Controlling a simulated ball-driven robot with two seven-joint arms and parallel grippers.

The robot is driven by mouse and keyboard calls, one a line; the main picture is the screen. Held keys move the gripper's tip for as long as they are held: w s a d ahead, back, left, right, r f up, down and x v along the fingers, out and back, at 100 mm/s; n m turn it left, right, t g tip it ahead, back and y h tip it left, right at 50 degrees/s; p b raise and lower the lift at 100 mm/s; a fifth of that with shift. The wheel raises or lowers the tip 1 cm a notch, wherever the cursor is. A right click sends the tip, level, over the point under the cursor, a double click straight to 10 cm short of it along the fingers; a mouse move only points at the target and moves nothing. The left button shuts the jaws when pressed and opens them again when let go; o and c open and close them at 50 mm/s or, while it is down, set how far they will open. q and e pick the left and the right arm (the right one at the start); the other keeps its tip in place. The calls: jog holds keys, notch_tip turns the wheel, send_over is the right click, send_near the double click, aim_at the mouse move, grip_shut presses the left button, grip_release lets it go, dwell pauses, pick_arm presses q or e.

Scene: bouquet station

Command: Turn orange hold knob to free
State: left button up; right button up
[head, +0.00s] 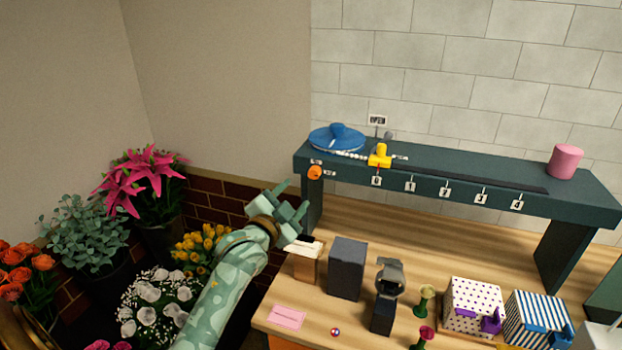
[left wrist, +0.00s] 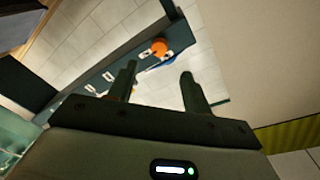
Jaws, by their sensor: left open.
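The orange hold knob (head: 315,172) sits on the front face at the left end of a dark green raised shelf (head: 450,190). Small white labels lie beside it, too small to read. The knob also shows in the left wrist view (left wrist: 159,47), beyond and between my fingers. My left gripper (head: 292,200) is open and empty, below and left of the knob and apart from it. Its two fingers show in the left wrist view (left wrist: 158,82). My right gripper is not in view.
On the shelf are a blue disc (head: 336,138), a yellow slider (head: 380,156) and a pink cylinder (head: 565,161). Below stand a dark grey box (head: 347,268), a watch on a stand (head: 389,285) and patterned boxes (head: 474,306). Potted flowers (head: 150,200) fill the left.

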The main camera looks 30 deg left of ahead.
aim_at(312, 175)
pick_arm(q)
jog(key=w, duration=0.3)
jog(key=w+a, duration=0.1)
jog(key=w, duration=0.2)
jog(key=w+b, duration=0.1)
jog(key=w, duration=0.2)
jog(key=shift+w+a, duration=0.2)
jog(key=shift+w, duration=0.15)
jog(key=c, duration=1)
